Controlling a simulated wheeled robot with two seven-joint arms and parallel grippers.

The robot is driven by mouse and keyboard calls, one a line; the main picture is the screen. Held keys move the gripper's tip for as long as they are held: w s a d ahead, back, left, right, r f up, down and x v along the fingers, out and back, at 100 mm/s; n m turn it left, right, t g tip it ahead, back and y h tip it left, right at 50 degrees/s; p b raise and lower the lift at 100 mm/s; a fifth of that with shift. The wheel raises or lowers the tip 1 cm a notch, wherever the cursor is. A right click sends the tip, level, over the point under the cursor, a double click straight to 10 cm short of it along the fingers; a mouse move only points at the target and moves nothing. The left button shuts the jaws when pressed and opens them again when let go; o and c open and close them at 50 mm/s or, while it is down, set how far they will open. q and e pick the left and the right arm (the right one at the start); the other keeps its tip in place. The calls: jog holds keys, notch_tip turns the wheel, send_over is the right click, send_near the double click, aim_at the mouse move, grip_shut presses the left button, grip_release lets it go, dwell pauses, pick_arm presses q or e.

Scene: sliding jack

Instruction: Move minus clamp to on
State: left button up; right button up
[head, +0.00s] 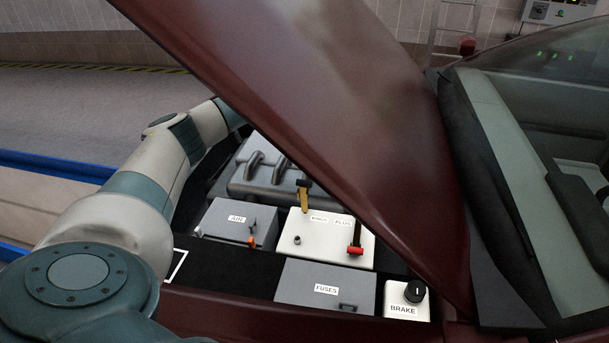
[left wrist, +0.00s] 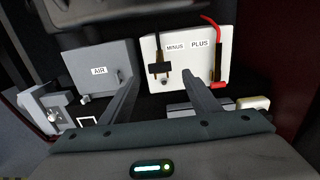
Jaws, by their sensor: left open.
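The white battery box (head: 325,262) has MINUS and PLUS labels and sits in the engine bay; it also shows in the left wrist view (left wrist: 198,57). The minus clamp (head: 303,196), brass with a black top, is by the MINUS label; in the left wrist view (left wrist: 159,68) it appears between my finger lines. A short grey post (head: 297,240) stands bare on the box. The red plus clamp (head: 355,248) is at the right side. My left gripper (left wrist: 156,76) is open and empty, fingers apart; contact cannot be judged. The hood hides it in the head view. My right gripper is not in view.
The raised dark red hood (head: 350,100) slants over the bay and covers part of it. A grey AIR box (head: 232,222) is left of the battery. A FUSES box (head: 310,290) and BRAKE reservoir (head: 405,303) are in front. An engine cover (head: 262,185) lies behind.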

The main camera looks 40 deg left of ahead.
pick_arm(q)
jog(key=p, duration=0.2)
send_over(305, 196)
jog(key=a, duration=0.1)
jog(key=f, duration=0.4)
jog(key=w+f, duration=0.1)
jog(key=f, duration=0.1)
jog(key=shift+f, duration=0.35)
jog(key=shift+s, duration=0.1)
grip_shut()
